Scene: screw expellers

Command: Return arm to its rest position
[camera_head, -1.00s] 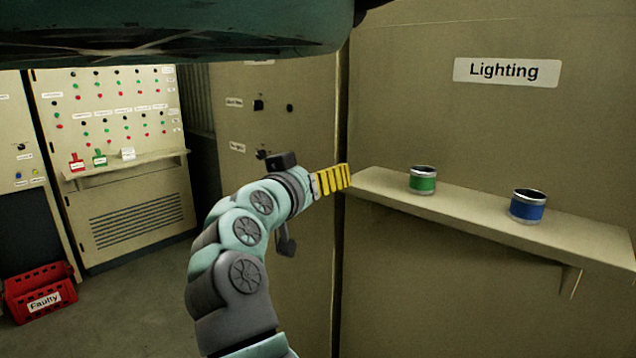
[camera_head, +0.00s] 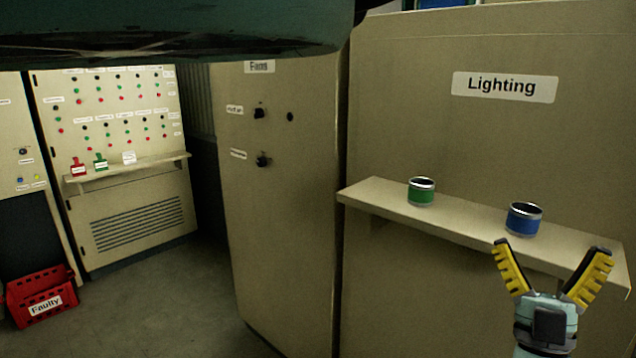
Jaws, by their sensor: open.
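My gripper (camera_head: 553,273) is at the lower right, in front of the shelf on the Lighting cabinet. Its two yellow ribbed fingers are spread wide in a V and point up. Nothing is between them.
A green can (camera_head: 421,196) and the blue can stand on the shelf (camera_head: 460,222) of the Lighting cabinet (camera_head: 590,120). The Fans cabinet (camera_head: 280,210) stands left of it. A red Faulty crate (camera_head: 40,295) is on the floor at far left. The floor between is clear.

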